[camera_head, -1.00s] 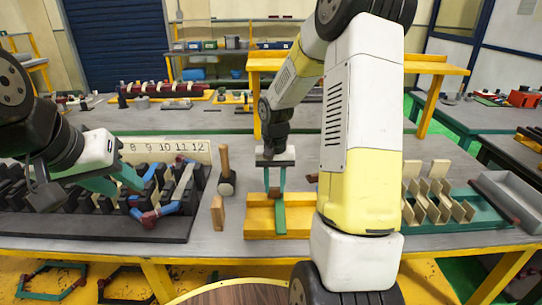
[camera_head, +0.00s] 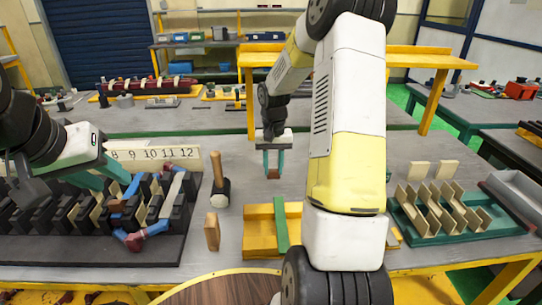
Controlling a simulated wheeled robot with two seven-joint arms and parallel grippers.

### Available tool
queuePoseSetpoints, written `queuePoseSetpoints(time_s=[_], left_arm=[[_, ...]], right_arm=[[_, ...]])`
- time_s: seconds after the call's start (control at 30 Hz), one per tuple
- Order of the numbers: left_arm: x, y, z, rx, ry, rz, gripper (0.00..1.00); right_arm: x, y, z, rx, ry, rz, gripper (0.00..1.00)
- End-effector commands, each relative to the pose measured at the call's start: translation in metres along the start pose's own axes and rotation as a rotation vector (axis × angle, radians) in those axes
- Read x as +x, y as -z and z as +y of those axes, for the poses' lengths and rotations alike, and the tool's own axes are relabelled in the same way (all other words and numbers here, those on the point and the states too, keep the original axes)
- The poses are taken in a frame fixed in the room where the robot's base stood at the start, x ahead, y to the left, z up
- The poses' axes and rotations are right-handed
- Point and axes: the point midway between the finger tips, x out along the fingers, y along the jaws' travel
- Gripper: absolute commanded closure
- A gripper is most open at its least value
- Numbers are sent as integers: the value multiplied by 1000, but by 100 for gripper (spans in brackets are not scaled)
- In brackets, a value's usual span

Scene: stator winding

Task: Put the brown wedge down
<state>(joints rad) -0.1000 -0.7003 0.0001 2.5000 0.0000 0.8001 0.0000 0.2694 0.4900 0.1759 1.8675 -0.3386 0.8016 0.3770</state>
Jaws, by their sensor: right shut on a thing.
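The brown wedge (camera_head: 274,173) is a small dark brown piece between the fingertips of my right gripper (camera_head: 273,168). That gripper points down and is shut on it, behind the yellow tray (camera_head: 258,243). I cannot tell whether the wedge touches the table. My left gripper (camera_head: 106,180) is at the left, over the black stator block. Its green fingers look apart with nothing visible between them; the tips are partly lost against the slots.
The black stator block (camera_head: 90,248) with red and blue parts fills the left. A mallet (camera_head: 219,190) and a tan wooden block (camera_head: 212,232) are beside the tray. A green strip (camera_head: 281,222) lies across the tray. A green rack (camera_head: 430,232) stands right, beyond my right arm.

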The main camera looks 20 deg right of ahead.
Motion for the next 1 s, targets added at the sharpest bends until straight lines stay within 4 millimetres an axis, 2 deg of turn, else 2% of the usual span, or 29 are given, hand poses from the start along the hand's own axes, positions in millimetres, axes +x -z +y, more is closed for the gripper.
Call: queuePoseSetpoints(time_s=[0.03, 0.2, 0.37, 0.6, 0.8, 1.0], left_arm=[[0, 0, 0, 0, 0, 0, 64], [0, 0, 0, 0, 0, 0, 64], [0, 0, 0, 0, 0, 0, 64], [0, 0, 0, 0, 0, 0, 64], [0, 0, 0, 0, 0, 0, 64], [0, 0, 0, 0, 0, 0, 64]], right_arm=[[2, 13, 8, 3, 1, 0, 100], [6, 50, 31, 3, 1, 1, 100], [8, 73, 45, 0, 2, 1, 100], [10, 88, 54, 0, 1, 1, 100], [40, 86, 54, -3, 1, -3, 100], [45, 87, 53, -1, 1, 1, 100]])
